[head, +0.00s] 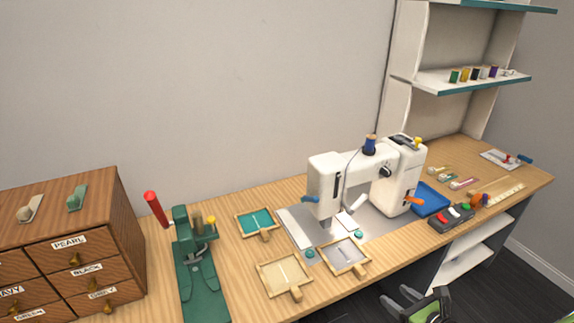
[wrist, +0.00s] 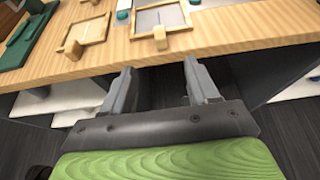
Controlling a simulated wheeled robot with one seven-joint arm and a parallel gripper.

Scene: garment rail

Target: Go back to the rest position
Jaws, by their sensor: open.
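My gripper (head: 408,300) shows at the bottom edge of the head view, in front of the wooden worktable (head: 230,287) and off its front edge. In the wrist view my gripper (wrist: 158,82) has its two grey fingers well apart, with nothing between them but the dark space under the table edge. It is open and empty. The green body behind the fingers is mine.
A white sewing machine (head: 327,180) stands on the table. Framed trays (head: 261,280) lie near the front edge, beside a green press (head: 184,262) with a red handle. A drawer cabinet (head: 122,215) is at left, shelves (head: 460,82) at back right. Dark floor (head: 510,285) is clear at right.

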